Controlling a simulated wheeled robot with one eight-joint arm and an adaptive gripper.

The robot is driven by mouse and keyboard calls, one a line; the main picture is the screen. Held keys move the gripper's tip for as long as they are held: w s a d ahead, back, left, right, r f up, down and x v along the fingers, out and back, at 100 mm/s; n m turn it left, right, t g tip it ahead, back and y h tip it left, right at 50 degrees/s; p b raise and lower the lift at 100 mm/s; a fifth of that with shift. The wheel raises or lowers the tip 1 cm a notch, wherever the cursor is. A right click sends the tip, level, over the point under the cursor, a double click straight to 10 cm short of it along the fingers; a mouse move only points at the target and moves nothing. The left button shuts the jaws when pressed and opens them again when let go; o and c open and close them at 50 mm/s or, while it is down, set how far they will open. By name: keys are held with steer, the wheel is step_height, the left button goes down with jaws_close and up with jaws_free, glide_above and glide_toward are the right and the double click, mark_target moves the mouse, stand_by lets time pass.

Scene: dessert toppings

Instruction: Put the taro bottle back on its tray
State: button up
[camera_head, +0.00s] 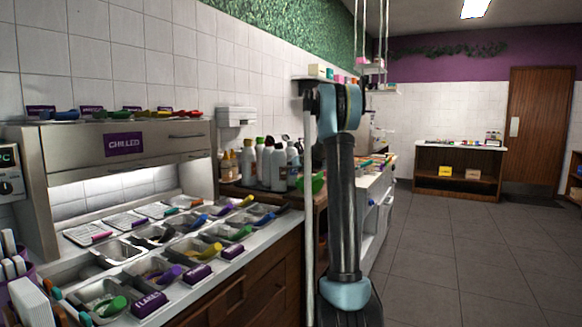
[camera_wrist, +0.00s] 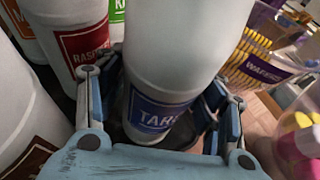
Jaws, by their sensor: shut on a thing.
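The taro bottle (camera_wrist: 175,45) is white with a blue label, of which "TAR" can be read. In the wrist view it stands between the fingers of my gripper (camera_wrist: 165,85), which is shut on it. Other white bottles stand close by on the left, among them a raspberry bottle with a red label (camera_wrist: 88,42) and one with a green label (camera_wrist: 117,10). In the head view my arm blocks the view of my gripper, and I cannot pick out the taro bottle there. The tray cannot be made out clearly in either view.
In the wrist view a clear bin of wafers (camera_wrist: 262,68) stands to the right, with a pink-and-yellow item (camera_wrist: 298,140) at the lower right. In the head view, white bottles (camera_head: 272,165) crowd the counter left of my arm. The chilled topping station (camera_head: 125,165) is nearer. Floor at right is clear.

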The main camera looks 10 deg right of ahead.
steer(key=o, duration=0.8)
steer(key=v, duration=1.2)
steer(key=s+a+f+n+g, duration=0.25)
steer(key=s+n, duration=0.35)
steer(key=s, duration=0.5)
steer(key=s+a+f+n+g, duration=0.1)
steer(key=s+a+f+n, duration=0.3)
steer(key=s, duration=0.7)
steer(key=s+a+f+n+g, duration=0.2)
steer(key=s+f+n, duration=0.1)
steer(key=s+n, duration=0.55)
steer(key=s+d+f+n+g+h, duration=0.1)
steer(key=s+f+n, duration=0.3)
steer(key=s, duration=0.6)
steer(key=s+d+f+n+g+h, duration=0.2)
steer(key=s+f+n, duration=0.3)
steer(key=s+f, duration=0.3)
steer(key=s+d+f+n+g+h, duration=0.1)
steer(key=s+f+n, duration=0.3)
steer(key=s, duration=0.9)
steer(key=shift+s+d+f+n+g+h, duration=0.15)
steer(key=shift+d+f+g+h, duration=0.1)
steer(key=shift+f, duration=0.25)
steer(key=shift+s+d+f+n+g+h, duration=0.1)
steer(key=shift+s+d+f+g+h, duration=0.1)
steer(key=shift+f, duration=0.3)
